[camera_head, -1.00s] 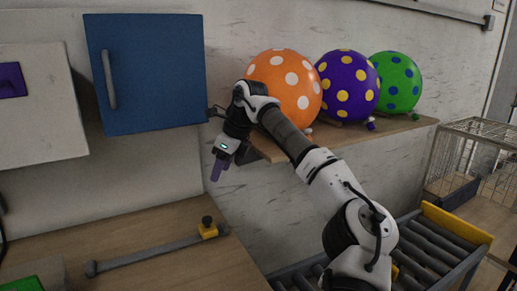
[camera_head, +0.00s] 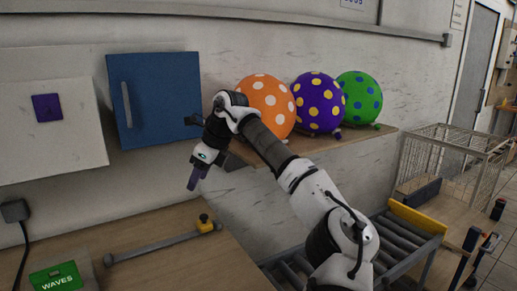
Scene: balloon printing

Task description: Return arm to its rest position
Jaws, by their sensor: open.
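My arm reaches up and left from the lower right, bent at the elbow. My gripper (camera_head: 196,178) points downward in the air, in front of the wall and left of the balloon shelf.
Orange (camera_head: 266,104), purple (camera_head: 319,102) and green (camera_head: 359,97) dotted balloons sit on a wooden shelf (camera_head: 335,142). A blue cabinet (camera_head: 160,98) hangs left. A workbench (camera_head: 180,262) holds a bar with a yellow block (camera_head: 206,223) and a green WAVES box (camera_head: 57,278). A roller conveyor (camera_head: 398,241) and wire cage (camera_head: 455,155) stand right.

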